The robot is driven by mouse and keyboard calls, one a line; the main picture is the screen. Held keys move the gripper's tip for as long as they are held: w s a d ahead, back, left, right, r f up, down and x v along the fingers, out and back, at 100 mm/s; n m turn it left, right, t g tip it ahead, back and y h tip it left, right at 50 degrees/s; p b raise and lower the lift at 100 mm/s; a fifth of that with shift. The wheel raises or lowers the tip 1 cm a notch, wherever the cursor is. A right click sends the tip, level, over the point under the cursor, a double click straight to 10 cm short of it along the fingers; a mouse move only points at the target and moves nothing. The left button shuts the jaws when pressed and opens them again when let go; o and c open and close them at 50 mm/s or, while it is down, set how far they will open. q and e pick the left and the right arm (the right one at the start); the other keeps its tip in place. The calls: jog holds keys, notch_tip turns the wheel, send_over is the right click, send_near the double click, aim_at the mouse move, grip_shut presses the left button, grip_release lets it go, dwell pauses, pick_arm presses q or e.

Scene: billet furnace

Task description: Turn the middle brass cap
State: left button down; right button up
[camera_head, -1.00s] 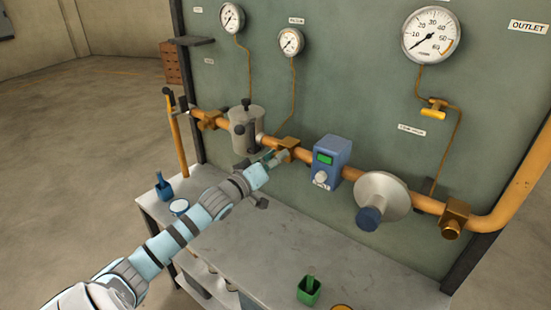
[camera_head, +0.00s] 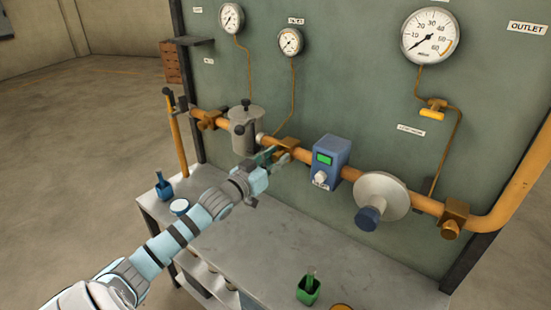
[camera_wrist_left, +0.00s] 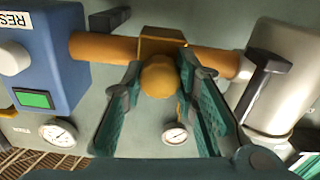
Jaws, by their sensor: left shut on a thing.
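The middle brass cap (camera_wrist_left: 159,78) is a round knob on a brass block (camera_wrist_left: 160,37) of the orange pipe, between the grey cylinder and the blue box. In the left wrist view it sits between the teal fingers of my left gripper (camera_wrist_left: 160,85), which is shut on it near the fingertips. In the head view my left gripper (camera_head: 272,160) reaches the pipe at this block (camera_head: 286,146) and hides most of the cap. My right gripper is not in view.
The grey cylinder (camera_head: 244,130) stands left of the gripper, and the blue box (camera_head: 331,160) with a green display is on the right. A grey disc with a blue knob (camera_head: 368,217) is further right. The grey bench (camera_head: 240,240) below has free room.

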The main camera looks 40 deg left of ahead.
pick_arm(q)
jog(key=m+b, duration=0.1)
jog(key=m, duration=0.5)
jog(key=shift+f, duration=0.2)
jog(key=m+b, duration=0.1)
jog(key=m, duration=0.5)
jog(key=shift+m, duration=0.4)
jog(key=shift+r, duration=0.1)
jog(key=c, duration=1.2)
grip_release()
jog(key=shift+c, duration=0.2)
